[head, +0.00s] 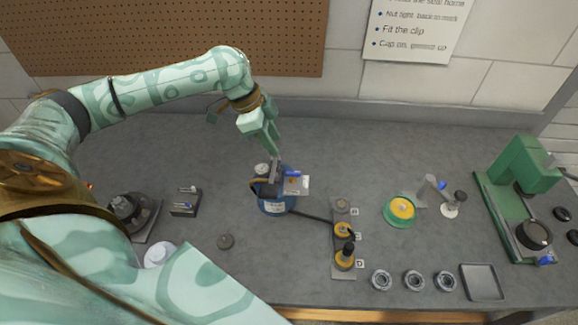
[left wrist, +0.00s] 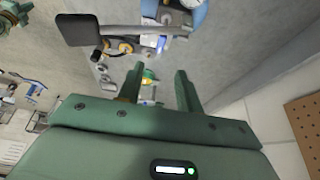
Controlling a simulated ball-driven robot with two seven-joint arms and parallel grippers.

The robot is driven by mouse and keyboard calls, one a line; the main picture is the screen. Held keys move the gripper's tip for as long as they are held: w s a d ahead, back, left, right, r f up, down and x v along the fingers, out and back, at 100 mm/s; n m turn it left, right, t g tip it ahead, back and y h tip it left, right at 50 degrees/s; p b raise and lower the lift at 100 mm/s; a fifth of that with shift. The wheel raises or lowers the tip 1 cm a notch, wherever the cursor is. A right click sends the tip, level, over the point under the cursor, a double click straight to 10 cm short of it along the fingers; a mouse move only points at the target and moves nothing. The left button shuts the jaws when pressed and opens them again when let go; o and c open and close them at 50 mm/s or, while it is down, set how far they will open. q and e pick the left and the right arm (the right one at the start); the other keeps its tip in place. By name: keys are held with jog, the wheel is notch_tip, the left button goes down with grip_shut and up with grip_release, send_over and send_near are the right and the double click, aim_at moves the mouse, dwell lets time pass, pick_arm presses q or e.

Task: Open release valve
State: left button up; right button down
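A blue round pump (head: 272,207) with a white label stands on the grey bench in the middle of the head view. A small blue lever, seemingly the release valve (head: 293,173), sits on a pale plate (head: 302,186) at the pump's top right. My left gripper (head: 273,146) hangs just above and behind the pump, fingers downward and apart from the valve. In the left wrist view its fingers (left wrist: 158,74) are spread with nothing between them. That view also shows the pump's blue body (left wrist: 190,15) at the top, partly cut off. My right gripper is not in view.
A dark hose (head: 313,217) joins the pump to a fitting plate (head: 342,262). A green-yellow disc (head: 400,211), green press (head: 525,165), several metal rings (head: 414,280) and a tray (head: 482,282) are on the right. A dark block (head: 185,208) stands left. The bench behind the pump is clear.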

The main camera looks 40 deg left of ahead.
aim_at(292, 171)
pick_arm(q)
jog(key=b+x, duration=0.2)
jog(key=x, duration=0.9)
jog(key=shift+a, duration=0.15)
jog(key=shift+w, duration=0.1)
grip_shut()
